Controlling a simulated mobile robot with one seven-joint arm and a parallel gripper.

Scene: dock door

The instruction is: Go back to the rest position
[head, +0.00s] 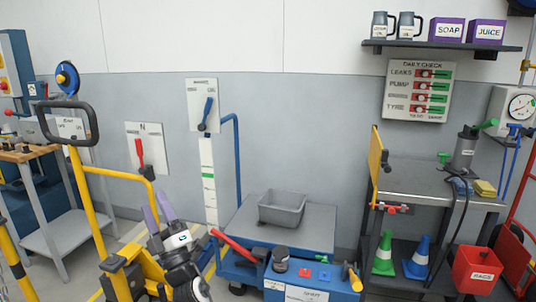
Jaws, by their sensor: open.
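My gripper (158,207) is in the lower left of the head view, with its two purple fingers pointing up and apart. Nothing shows between them. The dark wrist and arm below run off the bottom edge. In the picture, the gripper is in front of the yellow pallet jack and left of the blue lift cart (240,268). I cannot tell its exact distance from either.
A yellow pallet jack (90,205) with a black loop handle stands at the left. A grey bin (282,208) sits on the cart's top. A red lever (232,245) juts toward my gripper. A grey workbench (425,178) stands at the right, cones below.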

